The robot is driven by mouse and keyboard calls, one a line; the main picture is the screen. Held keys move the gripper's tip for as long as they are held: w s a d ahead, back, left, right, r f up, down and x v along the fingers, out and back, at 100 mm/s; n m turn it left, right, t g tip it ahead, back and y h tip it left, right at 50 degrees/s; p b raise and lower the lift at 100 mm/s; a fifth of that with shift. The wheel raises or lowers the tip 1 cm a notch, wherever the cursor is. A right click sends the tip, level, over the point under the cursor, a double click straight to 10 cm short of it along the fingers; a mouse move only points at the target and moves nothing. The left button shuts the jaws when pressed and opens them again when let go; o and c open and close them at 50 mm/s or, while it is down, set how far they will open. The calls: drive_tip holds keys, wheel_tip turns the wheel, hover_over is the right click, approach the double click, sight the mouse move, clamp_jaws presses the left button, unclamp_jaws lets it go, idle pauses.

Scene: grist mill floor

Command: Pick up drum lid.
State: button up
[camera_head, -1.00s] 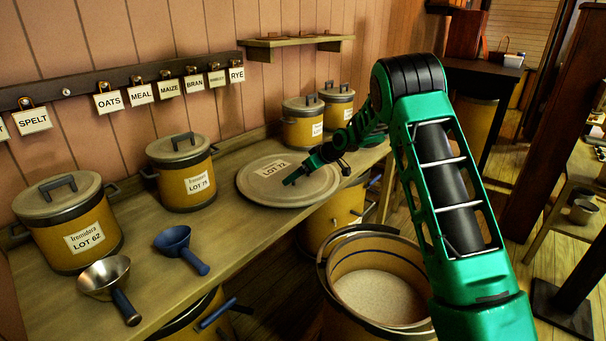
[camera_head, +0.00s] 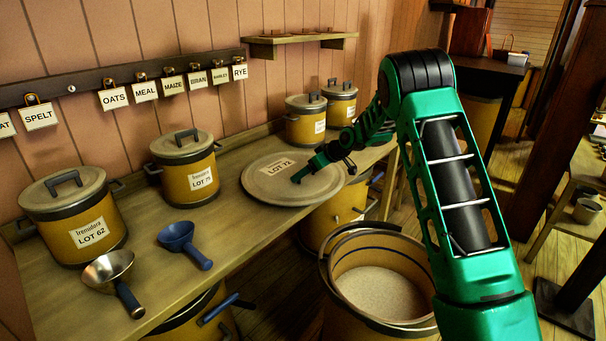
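My gripper (camera_head: 308,171) reaches in from the right, over the right half of the lid. Its green and dark fingers are low, close to the lid's top. I cannot tell whether they touch it, or whether they are apart or closed. My gripper and wrist hide part of the lid's right side.
Lidded drums stand on the bench (camera_head: 150,238), including LOT 62 (camera_head: 70,222) and LOT 75 (camera_head: 185,180). A blue scoop (camera_head: 178,234) and a metal scoop (camera_head: 107,268) lie at the front left. An open drum (camera_head: 337,290) of pale grain stands on the floor below.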

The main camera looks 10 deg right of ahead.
drive_tip(key=shift+s+d, duration=0.25)
drive_tip(key=shift+d, duration=0.2)
drive_tip(key=o, duration=1.6)
drive_tip(key=shift+a, duration=0.1)
drive_tip(key=shift+o, duration=0.2)
drive_tip(key=v, duration=1)
drive_tip(key=shift+s+d+r, duration=0.15)
drive_tip(key=shift+d+r, duration=0.05)
